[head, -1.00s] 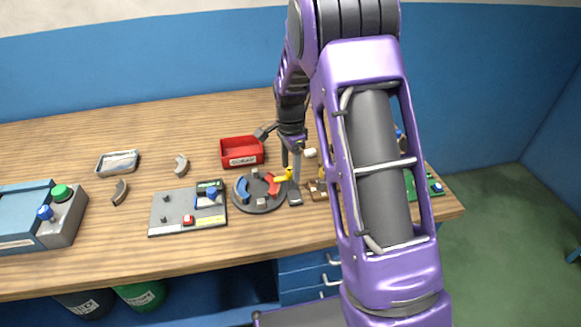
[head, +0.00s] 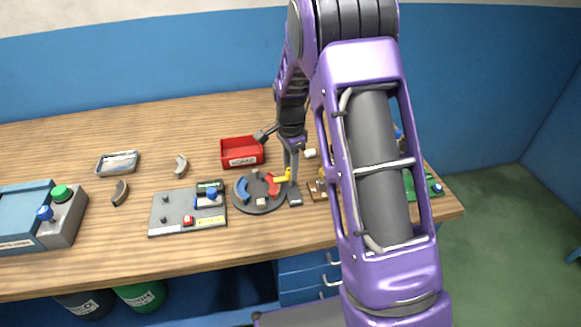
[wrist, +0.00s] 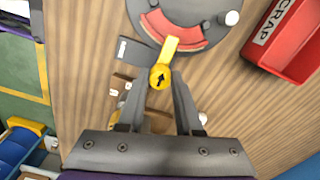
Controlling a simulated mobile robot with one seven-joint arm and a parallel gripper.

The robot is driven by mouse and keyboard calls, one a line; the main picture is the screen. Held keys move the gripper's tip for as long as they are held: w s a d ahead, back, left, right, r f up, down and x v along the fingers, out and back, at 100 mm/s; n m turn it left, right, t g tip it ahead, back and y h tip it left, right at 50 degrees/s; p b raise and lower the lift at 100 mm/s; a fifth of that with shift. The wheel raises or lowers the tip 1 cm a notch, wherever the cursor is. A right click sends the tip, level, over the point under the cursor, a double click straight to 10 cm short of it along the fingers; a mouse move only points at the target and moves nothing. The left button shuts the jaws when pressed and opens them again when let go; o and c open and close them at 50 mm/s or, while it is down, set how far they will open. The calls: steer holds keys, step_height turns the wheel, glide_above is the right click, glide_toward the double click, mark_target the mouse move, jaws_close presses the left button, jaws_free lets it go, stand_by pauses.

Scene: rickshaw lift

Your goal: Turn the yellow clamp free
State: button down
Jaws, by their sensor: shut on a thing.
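The yellow clamp (wrist: 167,57) has a round knob with a black arrow and a bar lying over the edge of a red curved piece (wrist: 172,27). The red piece sits on the round grey plate (wrist: 195,12). My gripper (wrist: 160,78) is shut on the clamp's knob, one finger on each side. In the head view, my gripper (head: 291,170) reaches down to the clamp (head: 283,178) at the right edge of the round plate (head: 263,204). The fingertips are small there and the exact contact is hard to see.
A red scrap bin (head: 242,152) stands just behind the plate. A grey board with small parts (head: 178,220) lies left of it. A blue piece (head: 243,190) sits on the plate's left side. Brown blocks (head: 317,190) lie to the right. Free wood shows farther left.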

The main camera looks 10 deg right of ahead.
steer(key=n, duration=0.8)
steer(key=shift+n+b, duration=0.3)
steer(key=n, duration=0.4)
steer(key=shift+n, duration=2.5)
steer(key=c, duration=0.6)
jaws_free()
